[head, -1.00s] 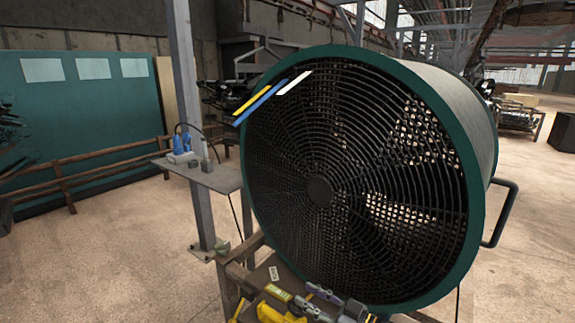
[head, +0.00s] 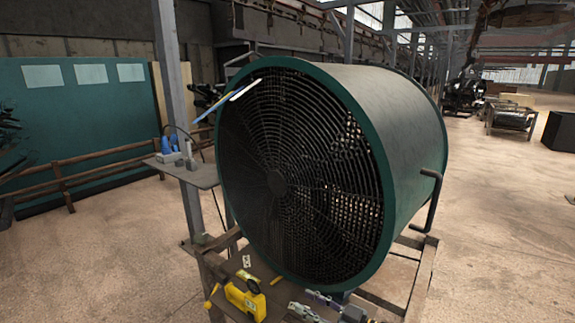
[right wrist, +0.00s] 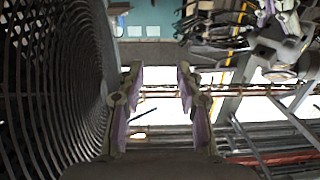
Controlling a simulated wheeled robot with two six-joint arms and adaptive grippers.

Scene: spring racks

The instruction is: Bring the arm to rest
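My right gripper (head: 313,304) shows at the bottom edge of the head view, in front of the fan's lower rim and partly cut off by the frame. In the right wrist view its two fingers with purple pads stand apart (right wrist: 160,74), and nothing is between them. My left gripper is not in the head view.
A large drum fan (head: 383,130) with a green rim stands on a wooden frame (head: 421,280); its grille (right wrist: 50,80) is close on the left in the right wrist view. A yellow tool (head: 243,300) lies left of my right gripper. A small shelf (head: 190,174) stands behind.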

